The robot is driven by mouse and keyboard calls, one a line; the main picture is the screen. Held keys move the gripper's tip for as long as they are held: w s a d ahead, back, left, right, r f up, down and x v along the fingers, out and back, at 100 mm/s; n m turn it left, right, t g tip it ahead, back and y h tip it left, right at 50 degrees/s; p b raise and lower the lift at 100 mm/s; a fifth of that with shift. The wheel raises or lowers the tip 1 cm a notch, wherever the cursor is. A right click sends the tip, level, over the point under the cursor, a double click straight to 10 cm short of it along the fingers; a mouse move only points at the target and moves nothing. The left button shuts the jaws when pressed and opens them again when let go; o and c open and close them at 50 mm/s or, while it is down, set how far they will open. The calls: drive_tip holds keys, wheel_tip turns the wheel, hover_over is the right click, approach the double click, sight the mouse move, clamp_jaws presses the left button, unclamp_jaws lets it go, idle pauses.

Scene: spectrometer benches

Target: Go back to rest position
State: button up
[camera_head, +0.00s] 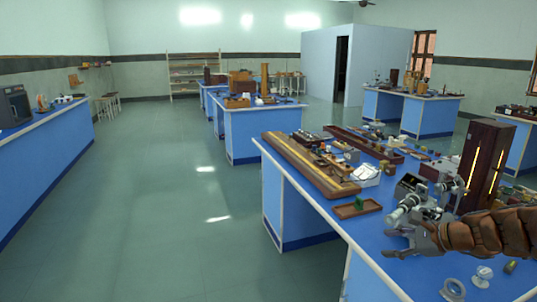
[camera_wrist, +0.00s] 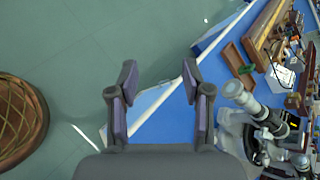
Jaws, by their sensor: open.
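My gripper (camera_head: 402,238) is at the right of the head view, at the end of my brown arm, over the near blue bench (camera_head: 325,215). In the wrist view my gripper (camera_wrist: 159,78) has its two dark fingers spread apart with nothing between them. Past the fingers I see the bench's pale edge and the green floor. A grey metal spectrometer (camera_head: 408,207) stands right beside the gripper in the head view. It also shows just right of the fingers in the wrist view (camera_wrist: 238,95). I cannot tell whether they touch.
A shallow wooden tray (camera_head: 357,208), a long wooden rail (camera_head: 310,168) and a tall dark box with lit tubes (camera_head: 482,165) stand on the near bench. Small rings (camera_head: 453,289) lie at its front. The floor aisle (camera_head: 165,200) to the left is clear.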

drive_tip(key=s+a+n+g+h+p, duration=0.15)
drive_tip(key=s+a+n+g, duration=0.7)
drive_tip(key=s+a, duration=0.9)
drive_tip(key=s+n+g+h+p, duration=0.1)
drive_tip(key=s+n+h+p, duration=0.1)
drive_tip(key=s+n+h, duration=0.4)
drive_tip(key=s+d+n, duration=0.1)
drive_tip(key=s+n, duration=0.4)
drive_tip(key=s, duration=0.9)
drive_tip(key=shift+f+n+g+p, duration=0.2)
drive_tip(key=shift+n+g+p, duration=0.1)
drive_tip(key=shift+n+g, duration=0.05)
